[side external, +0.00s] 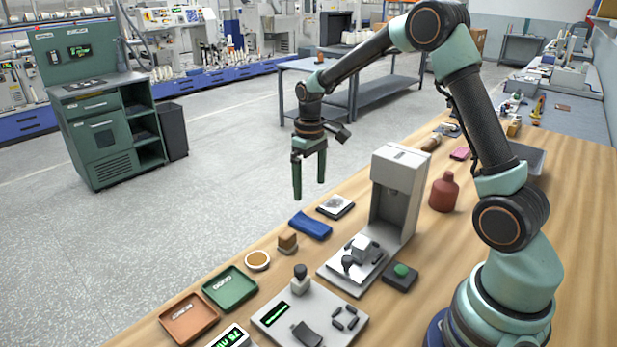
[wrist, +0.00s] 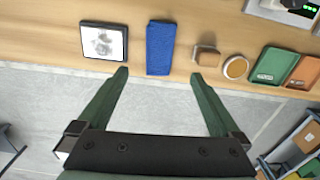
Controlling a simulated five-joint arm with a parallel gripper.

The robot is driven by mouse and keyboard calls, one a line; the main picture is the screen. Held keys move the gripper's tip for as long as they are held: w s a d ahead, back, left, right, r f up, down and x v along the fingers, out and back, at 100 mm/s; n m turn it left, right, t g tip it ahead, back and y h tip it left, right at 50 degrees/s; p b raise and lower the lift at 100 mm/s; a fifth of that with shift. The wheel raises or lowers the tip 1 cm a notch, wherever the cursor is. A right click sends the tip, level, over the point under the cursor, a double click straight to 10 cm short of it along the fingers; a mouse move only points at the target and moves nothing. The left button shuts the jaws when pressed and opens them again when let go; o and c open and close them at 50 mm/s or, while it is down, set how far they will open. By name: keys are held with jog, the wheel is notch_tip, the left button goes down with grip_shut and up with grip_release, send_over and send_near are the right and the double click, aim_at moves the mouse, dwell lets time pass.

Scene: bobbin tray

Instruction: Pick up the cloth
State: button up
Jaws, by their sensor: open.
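The cloth (side external: 310,225) is a folded blue piece lying flat near the table's edge in the side external view. It also shows in the wrist view (wrist: 160,48), as an upright rectangle at the top middle. My gripper (side external: 309,198) is open and empty, in the air above and behind the cloth in the side view. In the wrist view my two green fingers (wrist: 159,75) point towards the table edge, with the cloth beyond and between their tips. The fingers are not touching the cloth.
A framed picture-like square (wrist: 103,41) lies left of the cloth. A brown block (wrist: 207,55), a round dish (wrist: 236,67) and a green tray (wrist: 272,66) are to its right.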

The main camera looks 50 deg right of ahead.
aim_at(310, 221)
notch_tip(310, 221, down, 11)
jog(key=shift+d+f, duration=0.1)
dwell(0.5)
jog(key=c, duration=1.3)
jog(key=shift+c, duration=0.2)
notch_tip(310, 221, up, 20)
